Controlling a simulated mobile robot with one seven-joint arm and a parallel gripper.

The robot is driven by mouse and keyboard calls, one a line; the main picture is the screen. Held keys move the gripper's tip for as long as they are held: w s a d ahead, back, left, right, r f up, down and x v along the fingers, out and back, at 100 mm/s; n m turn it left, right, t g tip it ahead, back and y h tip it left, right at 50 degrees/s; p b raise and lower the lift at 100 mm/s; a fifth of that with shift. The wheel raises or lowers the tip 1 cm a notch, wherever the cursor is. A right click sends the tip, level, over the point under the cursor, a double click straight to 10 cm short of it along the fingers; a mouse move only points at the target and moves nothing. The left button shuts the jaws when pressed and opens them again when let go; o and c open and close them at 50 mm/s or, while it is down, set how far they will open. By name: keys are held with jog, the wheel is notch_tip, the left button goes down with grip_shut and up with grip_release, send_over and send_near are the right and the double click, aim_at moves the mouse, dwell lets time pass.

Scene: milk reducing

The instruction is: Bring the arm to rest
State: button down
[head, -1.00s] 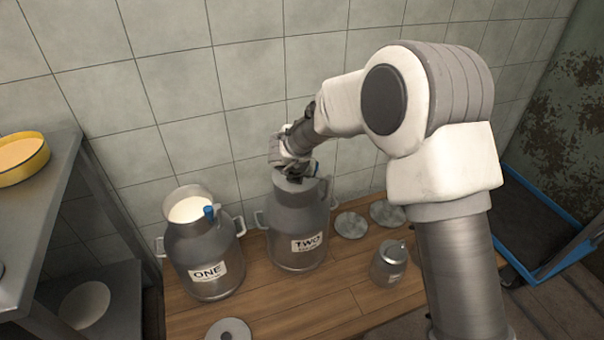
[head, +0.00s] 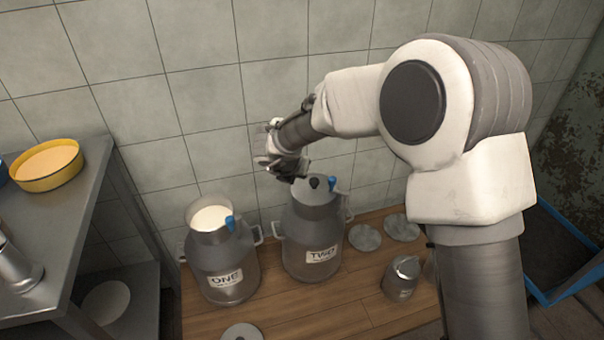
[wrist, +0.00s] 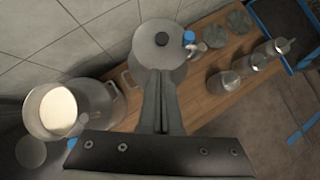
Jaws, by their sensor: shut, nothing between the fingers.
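My gripper (head: 291,176) hangs above and slightly left of the milk can marked TWO (head: 312,255) in the head view. In the wrist view my gripper (wrist: 160,131) shows its fingers together, with nothing between them. Can TWO has a lid with a dark knob on top (head: 315,184), and this lid also shows in the wrist view (wrist: 160,50). The can marked ONE (head: 226,275) stands to its left, open at the top, with white milk (head: 211,218) inside. It also shows in the wrist view (wrist: 101,105).
Two flat round lids (head: 364,237) and a small lidded can (head: 401,279) are on the wooden bench (head: 300,320), right of can TWO. Another lid (head: 241,333) lies at the front. A metal shelf (head: 85,180) with a yellow round container (head: 46,166) stands left. A tiled wall is behind.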

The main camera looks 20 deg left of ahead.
jog(key=d+r+n+t+y, duration=0.25)
jog(key=d+r+n, duration=0.25)
jog(key=r+n, duration=0.45)
jog(key=d+r+n+t+y, duration=0.1)
jog(key=d+r+n+y, duration=0.25)
jog(key=r+n, duration=0.6)
jog(key=s+d+f+n+g+h, duration=0.2)
jog(key=s+d+n+g+h, duration=0.35)
jog(key=s+d+n, duration=1.65)
jog(key=s+d+r+m+p, duration=0.2)
jog(key=r+p, duration=0.6)
jog(key=p, duration=0.1)
jog(key=s+d+r+m+p, duration=0.2)
jog(key=d+r+m+p, duration=0.1)
jog(key=r+p, duration=0.5)
jog(key=shift+s+d+r+h+p, duration=0.35)
jog(key=shift+r, duration=0.45)
